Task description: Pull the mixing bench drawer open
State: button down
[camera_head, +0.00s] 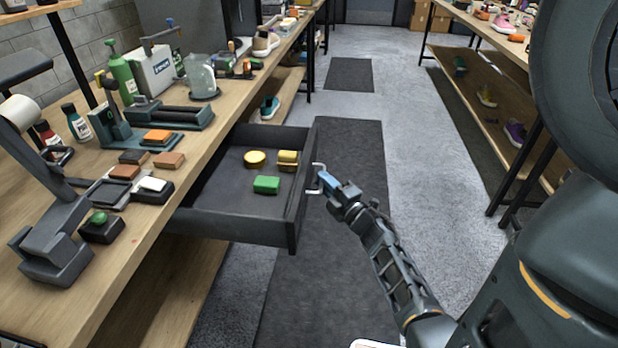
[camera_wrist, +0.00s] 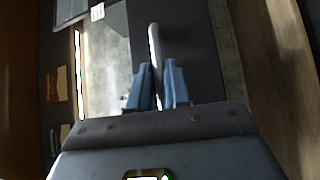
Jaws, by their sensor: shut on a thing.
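The mixing bench drawer (camera_head: 272,232) is pulled out from under the wooden bench top. It is dark grey, and inside it lie a green block (camera_head: 266,185), a round yellow sponge (camera_head: 255,158) and a yellow item (camera_head: 287,160). The metal drawer handle (camera_head: 314,177) is on the drawer's front, facing right. My gripper (camera_head: 325,182) is at the handle with its blue fingers shut on it. In the wrist view, the handle bar (camera_wrist: 155,55) runs between the two blue fingers of my gripper (camera_wrist: 160,85). The far end of the handle is partly hidden.
The bench top (camera_head: 125,225) carries a green bottle (camera_head: 122,78), a glass jug (camera_head: 200,75), brushes and several blocks. Dark mats (camera_head: 350,140) lie on the grey floor to the right of the drawer. Another bench with shoes (camera_head: 485,30) stands at the right.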

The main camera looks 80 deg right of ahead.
jog(key=shift+s, duration=0.65)
jog(key=shift+f, duration=0.1)
jog(key=c, duration=1.2)
grip_release()
jog(key=shift+o, duration=0.2)
jog(key=r+b+v, duration=0.1)
jog(key=v, duration=0.6)
jog(key=shift+s+a+f, duration=0.2)
jog(key=shift+s+f, duration=0.1)
jog(key=shift+f, duration=0.2)
